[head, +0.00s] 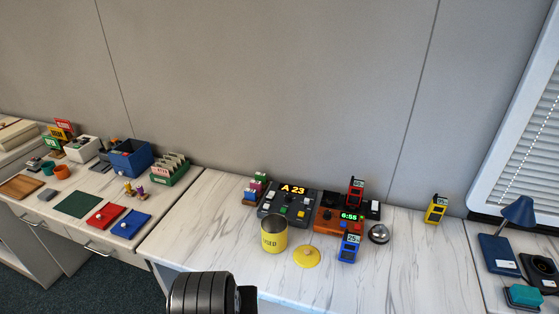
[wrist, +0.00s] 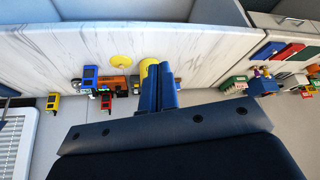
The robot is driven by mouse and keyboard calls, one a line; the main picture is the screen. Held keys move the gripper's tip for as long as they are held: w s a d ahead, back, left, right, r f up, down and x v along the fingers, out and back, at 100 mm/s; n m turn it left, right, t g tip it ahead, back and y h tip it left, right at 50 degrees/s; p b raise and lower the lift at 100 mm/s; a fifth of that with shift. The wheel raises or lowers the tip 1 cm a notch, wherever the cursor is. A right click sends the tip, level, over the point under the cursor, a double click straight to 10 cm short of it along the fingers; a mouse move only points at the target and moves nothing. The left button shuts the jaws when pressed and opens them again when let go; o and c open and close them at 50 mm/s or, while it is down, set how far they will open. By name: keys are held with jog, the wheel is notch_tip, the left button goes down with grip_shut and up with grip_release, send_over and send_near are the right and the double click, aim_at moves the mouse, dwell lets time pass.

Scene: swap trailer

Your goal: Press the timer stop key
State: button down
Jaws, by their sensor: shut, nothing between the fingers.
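The orange timer (head: 340,226) stands on the right-hand marble counter, with a lit display reading about 6:56. Its keys are too small to tell which one is the stop key. A red device (head: 356,192) stands behind it and a blue device (head: 348,247) in front, hiding parts of it. In the wrist view, which looks upside down, the orange timer (wrist: 119,88) shows small, left of the fingers. My gripper (wrist: 160,68) is shut and empty, apart from the timer. In the head view only part of my arm shows at the bottom; the fingers are out of sight.
A yellow can (head: 273,239) and its yellow lid (head: 306,257) stand in front of a grey keypad console (head: 290,203) reading A 23. A silver bell (head: 379,234) is right of the timer. A yellow device (head: 436,209) stands farther right.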

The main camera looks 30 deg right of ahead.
jog(key=w+d+r+m+y, duration=0.2)
jog(key=w+d+r+m, duration=0.4)
jog(key=w, duration=0.4)
jog(key=m+t, duration=0.4)
jog(key=m, duration=1.3)
send_over(360, 229)
notch_tip(360, 229, down, 14)
jog(key=shift+f, duration=0.1)
jog(key=shift+f, duration=4.4)
